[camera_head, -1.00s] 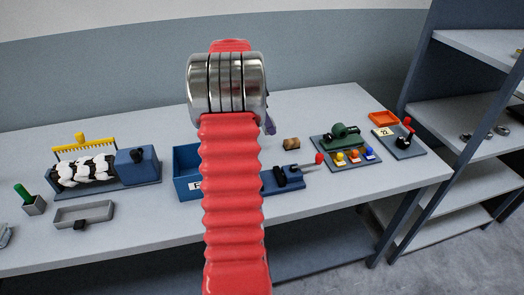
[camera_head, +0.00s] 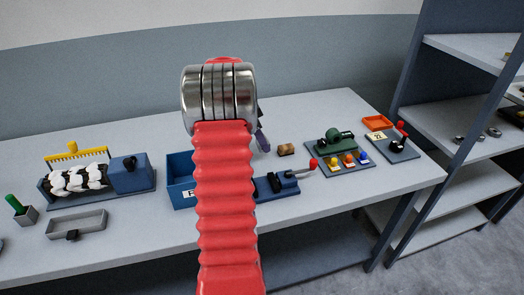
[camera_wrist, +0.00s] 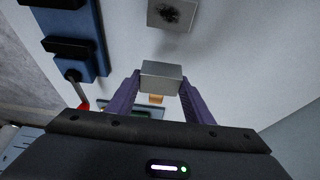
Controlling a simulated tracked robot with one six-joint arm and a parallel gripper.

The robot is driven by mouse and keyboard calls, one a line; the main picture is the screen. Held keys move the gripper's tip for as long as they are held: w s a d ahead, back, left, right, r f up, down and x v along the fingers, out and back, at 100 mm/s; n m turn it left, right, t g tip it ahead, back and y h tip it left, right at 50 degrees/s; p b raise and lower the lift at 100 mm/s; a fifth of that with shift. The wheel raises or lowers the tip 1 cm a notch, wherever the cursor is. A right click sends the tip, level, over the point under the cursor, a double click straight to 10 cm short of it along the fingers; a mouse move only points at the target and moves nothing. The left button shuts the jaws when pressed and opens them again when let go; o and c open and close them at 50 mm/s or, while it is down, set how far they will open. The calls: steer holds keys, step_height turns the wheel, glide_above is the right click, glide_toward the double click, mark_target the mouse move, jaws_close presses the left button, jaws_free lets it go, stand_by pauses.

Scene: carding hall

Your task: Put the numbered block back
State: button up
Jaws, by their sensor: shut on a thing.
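My gripper (camera_wrist: 160,88) has two purple fingers and is shut on a plain grey block (camera_wrist: 161,76) in the wrist view. No number shows on the block's visible faces. A square grey piece (camera_wrist: 172,14) with a dark patch on its top lies beyond it, at the top edge of the wrist view. In the head view my red arm hides most of the gripper and the held block. Only a bit of purple finger (camera_head: 262,140) shows, above the table. A small brown block (camera_head: 286,149) lies to its right.
A blue bin (camera_head: 180,180) and a blue lever base (camera_head: 275,187) with a red knob stand partly behind my arm. A roller machine (camera_head: 100,182) and grey tray (camera_head: 76,224) are left. Shelves stand far right.

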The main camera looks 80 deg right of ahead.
mark_target(262, 158)
steer(key=shift+f, duration=2.45)
steer(key=o, duration=1.4)
steer(key=shift+f, duration=0.1)
steer(key=v, duration=1.2)
